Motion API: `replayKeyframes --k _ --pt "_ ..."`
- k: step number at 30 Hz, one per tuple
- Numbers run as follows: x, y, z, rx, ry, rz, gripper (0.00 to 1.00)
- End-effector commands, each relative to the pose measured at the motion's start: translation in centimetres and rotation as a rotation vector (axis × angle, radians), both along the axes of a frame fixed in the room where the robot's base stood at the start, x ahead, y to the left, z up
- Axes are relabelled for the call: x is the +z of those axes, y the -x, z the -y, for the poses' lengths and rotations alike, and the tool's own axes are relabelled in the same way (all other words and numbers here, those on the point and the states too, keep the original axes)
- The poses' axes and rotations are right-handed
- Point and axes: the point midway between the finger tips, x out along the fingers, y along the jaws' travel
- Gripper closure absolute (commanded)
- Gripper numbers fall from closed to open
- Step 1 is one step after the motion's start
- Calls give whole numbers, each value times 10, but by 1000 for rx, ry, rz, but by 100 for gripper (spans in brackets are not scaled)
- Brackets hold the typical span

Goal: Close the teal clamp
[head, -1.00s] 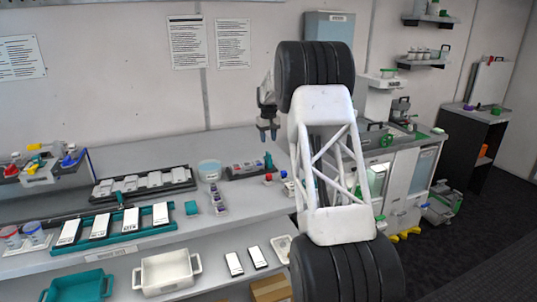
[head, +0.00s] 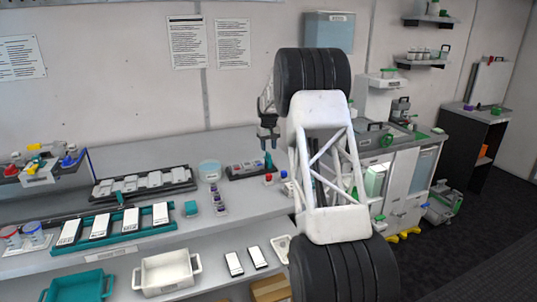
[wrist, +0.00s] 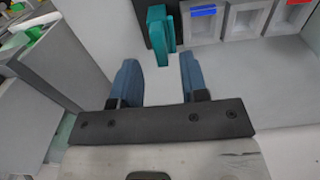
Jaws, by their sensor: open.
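The teal clamp (wrist: 160,32) stands at the edge of a dark tray in the wrist view, looking like an upright lever. In the head view the clamp (head: 268,161) is a small teal upright at the right end of that tray. My gripper (head: 268,143) is just above it, pointing down. In the wrist view my gripper (wrist: 157,64) has its two blue fingers spread with nothing between them. The clamp lies just beyond the fingertips, roughly in line with the gap; I cannot tell whether they touch.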

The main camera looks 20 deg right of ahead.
Motion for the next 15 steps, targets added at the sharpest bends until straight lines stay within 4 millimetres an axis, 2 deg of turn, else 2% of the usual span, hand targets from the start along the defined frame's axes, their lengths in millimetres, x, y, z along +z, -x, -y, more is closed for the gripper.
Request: replayKeyframes --k 6,15 --pt "-26 0 0 0 0 -2 60" --pt "-37 0 0 0 0 0 60"
